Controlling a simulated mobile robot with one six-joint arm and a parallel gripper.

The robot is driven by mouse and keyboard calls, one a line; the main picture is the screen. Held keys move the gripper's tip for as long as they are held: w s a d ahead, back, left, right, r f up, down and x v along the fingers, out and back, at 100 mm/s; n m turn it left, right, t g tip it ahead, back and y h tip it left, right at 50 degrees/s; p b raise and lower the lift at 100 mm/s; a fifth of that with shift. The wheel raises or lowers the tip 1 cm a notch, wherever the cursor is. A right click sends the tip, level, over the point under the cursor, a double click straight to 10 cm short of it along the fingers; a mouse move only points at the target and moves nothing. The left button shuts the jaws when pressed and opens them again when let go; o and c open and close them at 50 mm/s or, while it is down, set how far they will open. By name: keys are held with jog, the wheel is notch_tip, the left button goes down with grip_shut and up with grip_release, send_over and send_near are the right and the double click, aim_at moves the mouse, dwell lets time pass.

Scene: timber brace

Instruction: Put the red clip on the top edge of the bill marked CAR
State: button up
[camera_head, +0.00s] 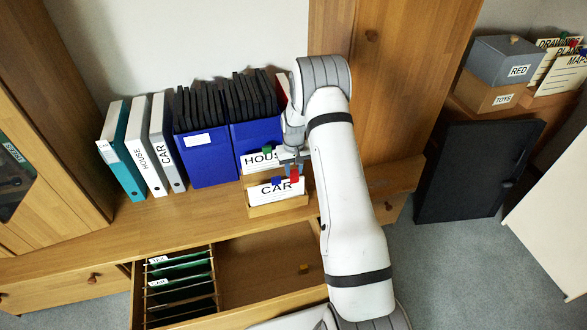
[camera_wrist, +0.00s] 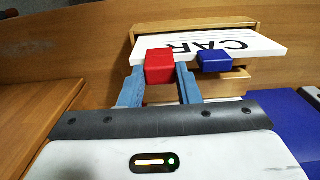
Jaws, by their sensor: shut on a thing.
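The red clip (camera_head: 294,174) is at the top edge of the white bill marked CAR (camera_head: 279,193). My gripper (camera_head: 291,164) is shut on the red clip, its fingers coming down from above. In the wrist view the red clip (camera_wrist: 159,66) sits between the two blue-grey fingertips and overlaps the edge of the CAR bill (camera_wrist: 262,45). I cannot tell whether it grips the paper. A blue clip (camera_wrist: 215,62) is on the same edge beside it; it also shows in the head view (camera_head: 277,181). The bill stands in a wooden holder (camera_head: 278,209).
Behind stands a bill marked HOUSE (camera_head: 258,161) with a green clip (camera_head: 268,149). Blue boxes of dark files (camera_head: 208,160) and binders (camera_head: 142,155) stand to the left. Below, a drawer (camera_head: 262,262) with hanging files is open. Boxes marked RED (camera_head: 500,62) and TOYS (camera_head: 490,94) are right.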

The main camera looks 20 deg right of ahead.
jog(key=shift+f+b, duration=0.4)
jog(key=shift+f, duration=0.2)
jog(key=o, duration=1.2)
jog(key=shift+o, duration=0.3)
jog(key=o, duration=0.4)
jog(key=shift+r, duration=0.1)
jog(key=shift+r+p, duration=2.05)
jog(key=shift+r, duration=1.9)
